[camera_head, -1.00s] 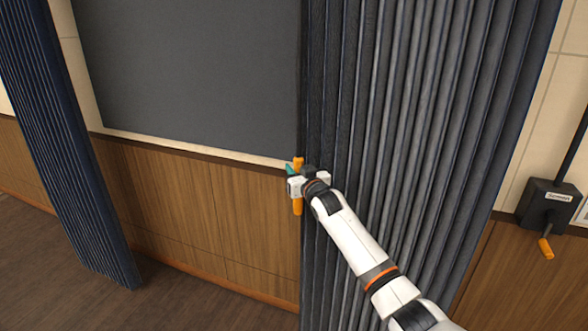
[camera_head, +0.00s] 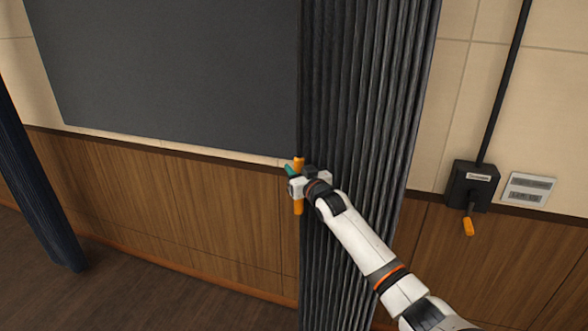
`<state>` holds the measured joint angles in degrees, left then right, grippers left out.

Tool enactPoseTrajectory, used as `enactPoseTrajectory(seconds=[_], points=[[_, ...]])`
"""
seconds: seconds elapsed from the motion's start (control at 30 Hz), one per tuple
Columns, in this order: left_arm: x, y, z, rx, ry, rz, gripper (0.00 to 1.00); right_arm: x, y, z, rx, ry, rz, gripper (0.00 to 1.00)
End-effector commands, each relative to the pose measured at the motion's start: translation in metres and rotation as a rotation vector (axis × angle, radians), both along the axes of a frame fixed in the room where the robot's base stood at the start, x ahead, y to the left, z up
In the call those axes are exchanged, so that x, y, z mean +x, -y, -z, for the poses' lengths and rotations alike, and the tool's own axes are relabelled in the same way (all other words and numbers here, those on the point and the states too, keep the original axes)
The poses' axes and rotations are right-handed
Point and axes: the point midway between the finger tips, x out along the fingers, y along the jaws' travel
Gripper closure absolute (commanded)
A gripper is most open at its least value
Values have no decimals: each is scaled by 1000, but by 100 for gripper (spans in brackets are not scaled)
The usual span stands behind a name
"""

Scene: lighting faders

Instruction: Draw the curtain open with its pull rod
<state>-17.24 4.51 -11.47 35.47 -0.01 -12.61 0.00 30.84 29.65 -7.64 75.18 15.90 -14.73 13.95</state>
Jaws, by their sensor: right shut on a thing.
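A dark pleated curtain (camera_head: 365,90) hangs right of the middle, its folds bunched close together. An orange pull rod (camera_head: 298,207) hangs upright at the curtain's left edge. My right gripper (camera_head: 296,185) is shut on the pull rod, with rod showing above and below the jaws. My right arm comes in from the lower right and covers part of the curtain. Another dark curtain panel (camera_head: 35,190) hangs at the far left. My left gripper is not in view.
A large dark board (camera_head: 170,75) is on the wall left of the curtain, above wood panelling (camera_head: 180,200). At right, a black crank box (camera_head: 472,186) with an orange handle (camera_head: 468,226) and a wall switch plate (camera_head: 528,189) are uncovered. Wooden floor is clear at lower left.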

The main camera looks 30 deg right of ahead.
Motion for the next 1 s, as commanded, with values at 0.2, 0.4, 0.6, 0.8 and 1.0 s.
enactPoseTrajectory(seconds=[0.2, 0.4, 0.6, 0.8, 1.0], points=[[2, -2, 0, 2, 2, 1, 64, 0, 1, -1, 1, 1, 1, 100], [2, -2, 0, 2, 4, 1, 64, 0, 1, -1, 1, 2, 1, 62], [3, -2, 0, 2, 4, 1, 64, 0, 0, -1, 0, 1, 0, 53], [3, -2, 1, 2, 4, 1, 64, -3, 0, 1, 0, 0, 0, 53], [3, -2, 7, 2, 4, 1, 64, -25, -2, 3, 0, 1, -1, 53]])
